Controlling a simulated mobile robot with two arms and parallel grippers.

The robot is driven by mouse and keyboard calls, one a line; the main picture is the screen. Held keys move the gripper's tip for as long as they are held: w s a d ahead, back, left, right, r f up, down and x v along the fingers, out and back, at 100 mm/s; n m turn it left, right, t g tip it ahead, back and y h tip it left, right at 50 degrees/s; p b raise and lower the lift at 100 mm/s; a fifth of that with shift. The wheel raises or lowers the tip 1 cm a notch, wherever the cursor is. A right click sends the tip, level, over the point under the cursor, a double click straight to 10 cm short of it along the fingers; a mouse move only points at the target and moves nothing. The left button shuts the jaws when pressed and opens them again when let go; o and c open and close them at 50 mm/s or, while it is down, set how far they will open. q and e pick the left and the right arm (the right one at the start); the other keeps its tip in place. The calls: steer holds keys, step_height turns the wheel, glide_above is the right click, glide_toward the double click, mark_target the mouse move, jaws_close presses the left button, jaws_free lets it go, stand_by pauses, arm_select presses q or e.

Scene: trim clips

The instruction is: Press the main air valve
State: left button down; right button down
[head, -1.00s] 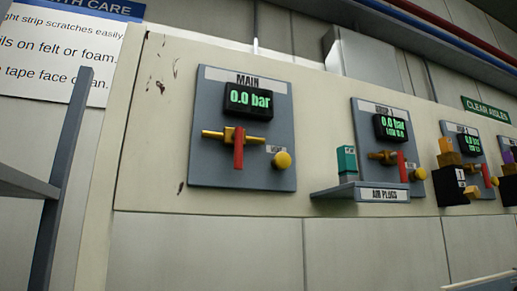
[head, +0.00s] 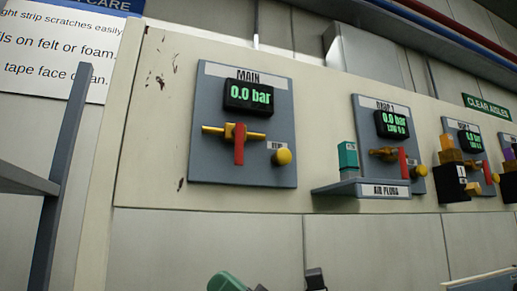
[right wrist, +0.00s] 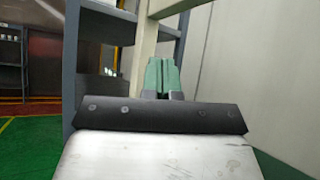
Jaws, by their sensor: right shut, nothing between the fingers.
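The main air valve has a red lever (head: 239,146) on a horizontal brass pipe (head: 215,131). The lever hangs down, across the pipe. It sits on a grey panel (head: 210,168) labelled MAIN, below a display (head: 249,97) reading 0.0 bar. A round yellow knob (head: 282,157) is at the lever's right. My right gripper (head: 228,283) only just shows at the bottom edge of the head view, below the panel and apart from it. In the right wrist view its green fingers (right wrist: 163,78) are together and empty. My left gripper is not in view.
A shelf labelled AIR PLUGS (head: 384,190) juts out at the right, holding a teal block (head: 347,157). Further right are similar panels with red levers and yellow knobs. A grey upright frame (head: 61,170) stands at the left. The wall below the main panel is clear.

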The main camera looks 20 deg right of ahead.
step_height(320, 180, up, 8)
steer(key=s+n+g+h, duration=0.3)
steer(key=n, duration=0.5)
steer(key=n+t+h, duration=0.3)
steer(key=t+h, duration=0.1)
steer(key=h, duration=0.2)
glide_toward(239, 144)
step_height(239, 144, down, 5)
steer(key=a, duration=0.2)
steer(key=s+d+r+t+h, duration=0.3)
steer(key=d+r+h, duration=0.1)
steer(key=d, duration=0.3)
steer(key=shift+s+r, duration=0.2)
steer(key=shift+s, duration=0.15)
steer(key=shift+w+d, duration=0.1)
steer(key=p+x, duration=0.1)
steer(key=x, duration=0.3)
steer(key=s+a+p+x, duration=0.1)
steer(key=x, duration=0.3)
steer(key=a+p+x, duration=0.1)
steer(key=x, duration=0.3)
steer(key=shift+a+r+p, duration=0.15)
steer(key=shift+a+p, duration=0.15)
steer(key=shift+a, duration=0.1)
